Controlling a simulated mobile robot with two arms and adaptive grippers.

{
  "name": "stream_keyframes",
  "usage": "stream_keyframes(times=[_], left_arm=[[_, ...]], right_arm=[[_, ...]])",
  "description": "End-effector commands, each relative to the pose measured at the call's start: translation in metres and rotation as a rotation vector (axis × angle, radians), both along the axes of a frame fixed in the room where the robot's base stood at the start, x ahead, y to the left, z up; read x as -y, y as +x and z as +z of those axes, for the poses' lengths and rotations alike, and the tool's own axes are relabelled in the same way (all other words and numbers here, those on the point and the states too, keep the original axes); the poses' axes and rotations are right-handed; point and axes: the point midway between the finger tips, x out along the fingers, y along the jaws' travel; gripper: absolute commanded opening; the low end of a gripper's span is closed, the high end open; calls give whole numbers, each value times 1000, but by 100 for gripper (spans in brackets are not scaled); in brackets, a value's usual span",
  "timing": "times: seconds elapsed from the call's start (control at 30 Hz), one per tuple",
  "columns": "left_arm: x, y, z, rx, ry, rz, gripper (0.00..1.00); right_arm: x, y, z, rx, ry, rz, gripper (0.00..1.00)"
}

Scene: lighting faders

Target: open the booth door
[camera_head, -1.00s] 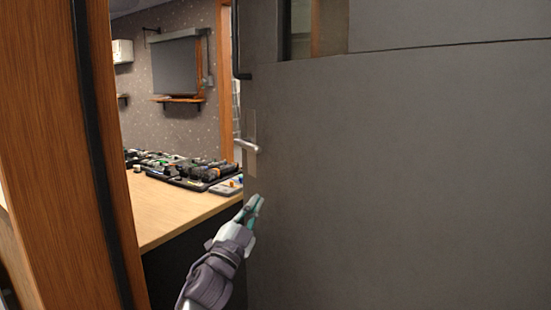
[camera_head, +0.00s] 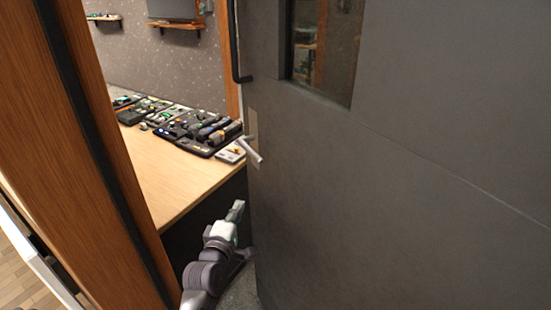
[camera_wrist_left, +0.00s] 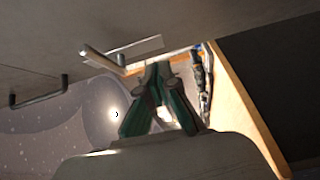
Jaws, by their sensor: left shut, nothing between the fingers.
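The booth door (camera_head: 400,190) is a large dark grey panel with a small window, standing ajar, with a gap between its left edge and the wooden frame. Its silver lever handle (camera_head: 250,150) sits near that edge; it also shows in the left wrist view (camera_wrist_left: 101,60). My left gripper (camera_head: 238,208) is below the handle, in the gap beside the door's edge, apart from the handle. Its teal fingers (camera_wrist_left: 160,75) are together and empty in the left wrist view. My right gripper is not in view.
The wooden door frame (camera_head: 85,130) stands at the left. Through the gap is a wooden desk (camera_head: 180,185) with several dark control panels (camera_head: 190,130) on it. A black bar handle (camera_head: 236,55) is high on the door. Shelves hang on the far wall.

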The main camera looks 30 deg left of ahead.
Motion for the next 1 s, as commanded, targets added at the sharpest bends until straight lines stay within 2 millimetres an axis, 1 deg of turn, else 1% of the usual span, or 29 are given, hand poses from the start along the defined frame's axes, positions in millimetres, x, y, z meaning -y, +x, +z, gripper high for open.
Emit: stream_keyframes(times=[0.03, 0.07, 0.17, 0.27, 0.5, 0.63, 0.7, 0.8, 1.0], left_arm=[[-2, -1, 1, -2, -16, 4, 0], [-3, -1, 0, -3, -21, 5, 0], [-5, 7, -1, -1, -25, 5, 0], [-9, 23, 0, 0, -23, 4, 0], [-22, 74, 1, 0, -20, 4, 0], [-29, 99, 0, -1, -19, 4, 0], [-20, 108, 1, 0, -23, 3, 0], [-13, 119, 0, -1, -22, 3, 0], [-8, 129, -1, -1, -19, 4, 0]], right_arm=[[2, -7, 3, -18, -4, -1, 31], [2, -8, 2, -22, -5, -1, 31], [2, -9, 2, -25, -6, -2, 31], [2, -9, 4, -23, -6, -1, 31], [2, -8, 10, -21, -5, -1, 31], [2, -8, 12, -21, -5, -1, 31], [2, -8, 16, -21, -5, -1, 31], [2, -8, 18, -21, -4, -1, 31], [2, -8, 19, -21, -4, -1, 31]])
